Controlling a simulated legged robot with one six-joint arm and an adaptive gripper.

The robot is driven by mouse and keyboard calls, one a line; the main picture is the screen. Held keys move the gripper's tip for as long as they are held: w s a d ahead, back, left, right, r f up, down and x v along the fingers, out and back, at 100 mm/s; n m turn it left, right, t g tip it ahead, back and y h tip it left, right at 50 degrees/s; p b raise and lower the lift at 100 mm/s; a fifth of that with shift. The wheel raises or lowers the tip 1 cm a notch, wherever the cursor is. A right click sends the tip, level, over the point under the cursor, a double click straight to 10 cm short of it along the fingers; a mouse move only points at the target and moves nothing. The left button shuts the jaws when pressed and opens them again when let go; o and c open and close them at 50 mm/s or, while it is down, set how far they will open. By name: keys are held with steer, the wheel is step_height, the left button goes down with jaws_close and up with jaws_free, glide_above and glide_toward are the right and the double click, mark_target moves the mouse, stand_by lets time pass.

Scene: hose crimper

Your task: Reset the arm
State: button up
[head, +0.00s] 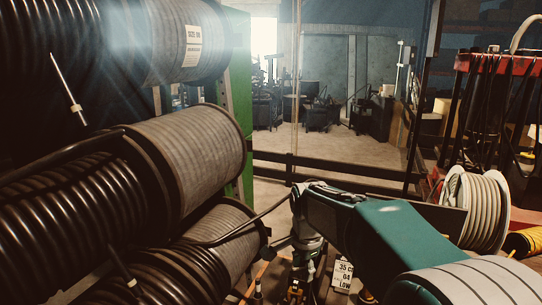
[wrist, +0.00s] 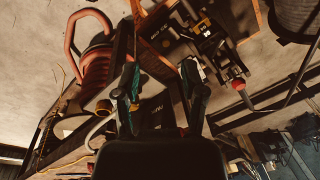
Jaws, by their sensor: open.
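My gripper (wrist: 160,80) is open in the wrist view, its two fingers spread apart with nothing held between them. Floor and dark equipment show behind the gap. In the head view my teal arm reaches in from the lower right and bends down near the middle. The gripper end there is low in the picture, small and hard to make out among dark parts.
Large reels of black hose (head: 75,205) fill the left side, beside a green post (head: 239,100). A reel of pale hose (head: 478,210) stands at right. The wrist view shows a red coiled hose (wrist: 95,70) and a black-and-yellow machine (wrist: 205,32). Open floor (head: 330,150) lies beyond a dark rail.

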steer(key=s+d+r+n+t, duration=0.1)
steer(key=s+d+r+n, duration=0.2)
steer(key=s, duration=0.3)
steer(key=s+d+r+n+t, duration=0.1)
steer(key=s+d+r+n, duration=0.15)
steer(key=s, duration=0.35)
steer(key=s+d+f+n+t, duration=0.2)
steer(key=s+n, duration=0.4)
steer(key=s, duration=0.8)
steer(key=shift+d, duration=0.45)
steer(key=shift+n, duration=0.25)
